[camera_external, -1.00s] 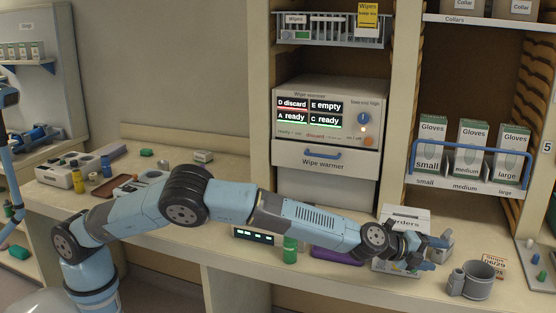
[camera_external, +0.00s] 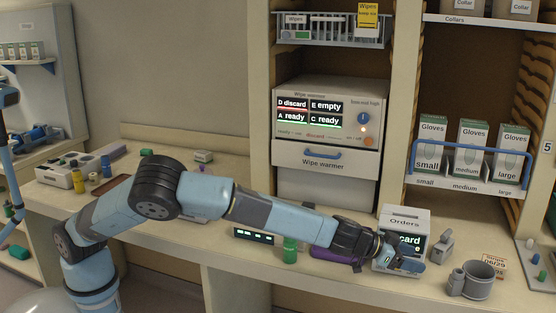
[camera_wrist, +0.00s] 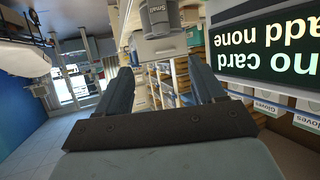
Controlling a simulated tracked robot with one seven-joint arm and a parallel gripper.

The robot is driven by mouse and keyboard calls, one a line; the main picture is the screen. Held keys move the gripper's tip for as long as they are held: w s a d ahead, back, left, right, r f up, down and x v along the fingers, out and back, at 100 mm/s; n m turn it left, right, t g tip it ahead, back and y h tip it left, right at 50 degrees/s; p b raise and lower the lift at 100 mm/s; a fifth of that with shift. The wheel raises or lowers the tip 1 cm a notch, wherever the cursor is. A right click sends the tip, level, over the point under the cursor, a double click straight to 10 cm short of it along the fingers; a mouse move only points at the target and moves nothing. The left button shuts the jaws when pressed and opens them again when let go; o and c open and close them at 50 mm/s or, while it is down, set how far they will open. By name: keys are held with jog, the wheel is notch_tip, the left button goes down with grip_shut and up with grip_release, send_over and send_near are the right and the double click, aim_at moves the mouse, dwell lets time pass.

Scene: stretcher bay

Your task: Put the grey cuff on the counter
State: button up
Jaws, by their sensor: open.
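My gripper (camera_external: 414,260) is in front of the Orders box, above the counter (camera_external: 350,278). Its two fingers stand apart with nothing between them in the wrist view (camera_wrist: 162,82). A small grey piece (camera_external: 440,247), seemingly the grey cuff, is just right of the gripper and apart from it.
The Orders box (camera_external: 404,222) stands close behind my gripper; its screen (camera_wrist: 265,40) fills the upper right of the wrist view. A date card (camera_external: 493,262) is behind the round holder.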

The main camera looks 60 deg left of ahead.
jog(key=f, duration=0.2)
send_near(452, 276)
jog(key=shift+w+d+f, duration=0.35)
jog(key=shift+w+f, duration=0.3)
jog(key=shift+w, duration=0.1)
jog(key=shift+w+d+f, duration=0.15)
jog(key=shift+w+d, duration=0.1)
jog(key=shift+w, duration=0.4)
jog(key=shift+x, duration=1.5)
jog(key=shift+w+d+f, duration=0.25)
jog(key=shift+w+f, duration=0.05)
jog(key=shift+w, duration=0.1)
jog(key=shift+w+f, duration=0.15)
jog(key=shift+w, duration=0.45)
